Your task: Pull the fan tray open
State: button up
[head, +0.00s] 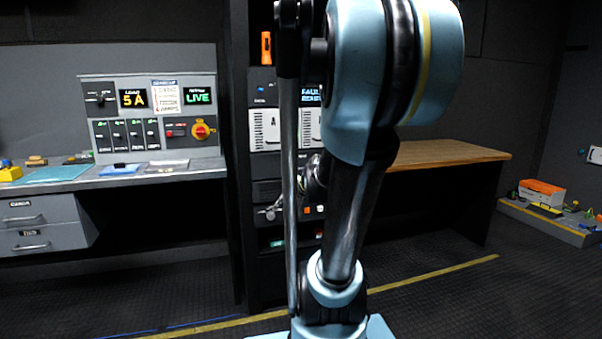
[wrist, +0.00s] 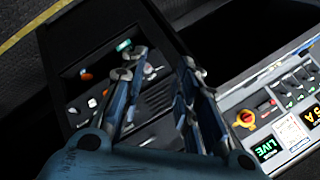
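The dark equipment rack (head: 241,150) stands in the middle of the head view, partly hidden behind my arm. No fan tray label is readable. A dark slotted panel (head: 266,191) in the rack may be the fan tray; slots also show between my fingers in the wrist view (wrist: 157,101). My gripper (wrist: 164,65) is in front of the rack face, its two fingers spread apart with nothing visible between them. I cannot tell whether a finger touches the rack. In the head view my arm hides most of the gripper.
A grey control desk (head: 150,181) with lit displays stands left of the rack. A wooden-topped bench (head: 450,152) stands right of it. The floor before the rack is clear, crossed by a yellow line.

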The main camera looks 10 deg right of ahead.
aim_at(293, 156)
jog(key=w+d+r+m+t+h, duration=0.1)
jog(key=w+d+r+m+t, duration=0.25)
jog(key=w+d+m, duration=0.4)
jog(key=w+d+r+m+t+h, duration=0.2)
jog(key=w+d+m+t, duration=0.2)
jog(key=w+d, duration=0.6)
jog(key=shift+n, duration=0.25)
jog(key=a+x, duration=0.1)
jog(key=x, duration=1.1)
jog(key=a+x, duration=0.1)
jog(key=x, duration=0.5)
jog(key=shift+w+a+r, duration=0.2)
jog(key=shift+w+a, duration=0.15)
jog(key=shift+a, duration=0.05)
grip_shut()
